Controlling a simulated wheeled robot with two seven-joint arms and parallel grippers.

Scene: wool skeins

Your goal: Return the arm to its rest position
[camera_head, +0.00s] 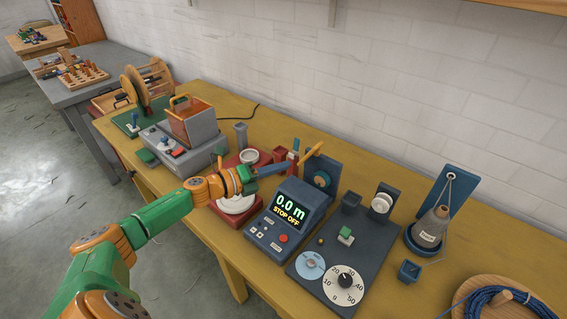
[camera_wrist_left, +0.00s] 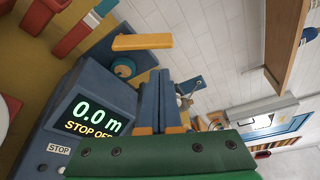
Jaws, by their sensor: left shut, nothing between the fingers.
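My left arm, green and orange, reaches in from the lower left in the head view. Its left gripper (camera_head: 289,163) is over the middle of the yellow table (camera_head: 190,218), just behind and left of the meter console (camera_head: 300,205). In the left wrist view its blue fingers (camera_wrist_left: 160,74) lie side by side, shut and empty. The console screen reads "0.0 m" and "STOP OFF"; it also shows in the left wrist view (camera_wrist_left: 95,110). I cannot tell whether the fingers touch anything beneath. My right gripper is not in view.
A blue bracket with a wheel (camera_head: 321,178) and a yellow bar (camera_head: 313,147) stands close to the gripper. A red base with a white dish (camera_head: 237,205) is under the forearm. A dial panel (camera_head: 345,262) is to the right, a grey machine (camera_head: 180,147) to the left.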

